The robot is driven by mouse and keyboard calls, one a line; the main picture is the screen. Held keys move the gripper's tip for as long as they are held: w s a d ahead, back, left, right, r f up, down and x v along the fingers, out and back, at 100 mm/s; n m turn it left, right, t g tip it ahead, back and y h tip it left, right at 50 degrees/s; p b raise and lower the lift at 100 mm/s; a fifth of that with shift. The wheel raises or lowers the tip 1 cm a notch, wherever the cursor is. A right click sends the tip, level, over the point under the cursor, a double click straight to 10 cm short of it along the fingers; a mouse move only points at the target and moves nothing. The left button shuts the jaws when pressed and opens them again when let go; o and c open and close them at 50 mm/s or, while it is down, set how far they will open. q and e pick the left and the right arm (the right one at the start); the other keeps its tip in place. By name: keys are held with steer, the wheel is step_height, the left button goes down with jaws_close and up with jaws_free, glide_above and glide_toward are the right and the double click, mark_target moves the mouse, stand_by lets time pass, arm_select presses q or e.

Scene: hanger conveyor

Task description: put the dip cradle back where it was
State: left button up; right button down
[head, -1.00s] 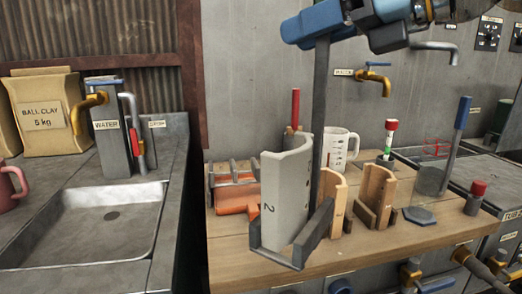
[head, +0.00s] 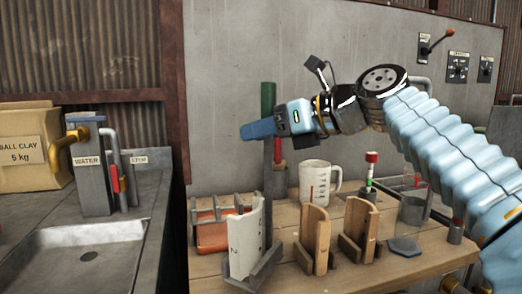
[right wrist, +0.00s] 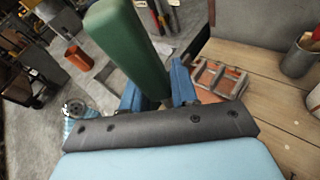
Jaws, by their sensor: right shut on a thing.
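The dip cradle has a green handle (head: 268,97), a grey stem (head: 268,185) and a dark angled foot (head: 262,268). A pale curved tile (head: 246,238) marked 2 stands upright in the foot. My right gripper (head: 262,128) is shut on the cradle just below the green handle. The right wrist view shows the handle (right wrist: 125,40) rising between the blue fingers (right wrist: 156,95). I cannot tell whether the foot touches the wooden bench (head: 215,272). My left gripper is out of view.
Two wooden curved pieces (head: 314,240) (head: 358,228) in dark stands are close to the right of the cradle. A sink (head: 90,258) is left.

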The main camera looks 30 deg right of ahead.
steer(key=f, duration=0.3)
steer(key=shift+w+f, duration=0.2)
steer(key=shift+f, duration=0.05)
steer(key=c, duration=0.9)
jaws_free()
steer(key=shift+f, duration=0.1)
steer(key=shift+o, duration=0.2)
steer(key=v, duration=1.2)
